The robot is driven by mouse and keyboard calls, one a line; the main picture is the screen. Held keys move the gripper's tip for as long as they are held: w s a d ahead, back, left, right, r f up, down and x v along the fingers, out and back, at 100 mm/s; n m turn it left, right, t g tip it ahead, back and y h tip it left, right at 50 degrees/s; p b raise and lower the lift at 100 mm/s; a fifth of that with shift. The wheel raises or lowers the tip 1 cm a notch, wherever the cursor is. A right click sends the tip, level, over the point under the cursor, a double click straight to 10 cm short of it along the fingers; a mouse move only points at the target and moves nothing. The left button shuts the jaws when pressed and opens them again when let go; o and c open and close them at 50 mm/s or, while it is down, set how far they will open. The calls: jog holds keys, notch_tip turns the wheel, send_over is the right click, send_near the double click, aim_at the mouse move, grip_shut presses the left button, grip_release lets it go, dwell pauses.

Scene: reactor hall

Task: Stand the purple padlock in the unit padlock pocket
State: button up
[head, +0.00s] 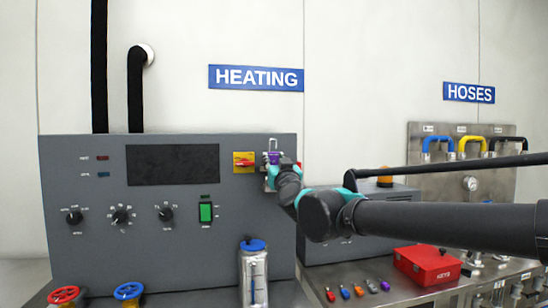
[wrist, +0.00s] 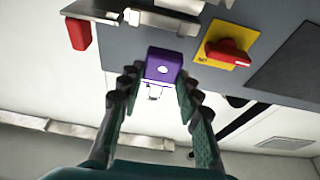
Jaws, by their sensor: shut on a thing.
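The purple padlock (wrist: 163,66) is between the fingertips of my gripper (wrist: 160,82), which is shut on its body. In the head view the padlock (head: 273,158) is upright, its silver shackle upward, in front of the grey unit's upper right. In the wrist view, which is turned over, a metal bracket (wrist: 165,19) on the unit's face lies just beyond the padlock body. It appears to be the pocket fitting. I cannot tell whether the padlock touches it. In the head view my gripper (head: 274,168) and wrist hide most of that area.
A red switch on a yellow plate (head: 244,162) is close left of the padlock. A red block (wrist: 78,33) is by the bracket in the wrist view.

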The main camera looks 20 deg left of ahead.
jog(key=shift+f, duration=2.65)
jog(key=shift+s+f, duration=0.1)
jog(key=shift+f, duration=1)
dwell(0.8)
jog(key=o, duration=1.2)
jog(key=shift+o, duration=0.2)
jog(key=shift+s+d, duration=0.1)
jog(key=shift+s, duration=0.05)
jog(key=v, duration=1.1)
jog(key=shift+s+d, duration=0.2)
jog(key=shift+d, duration=0.1)
jog(key=shift+f, duration=0.1)
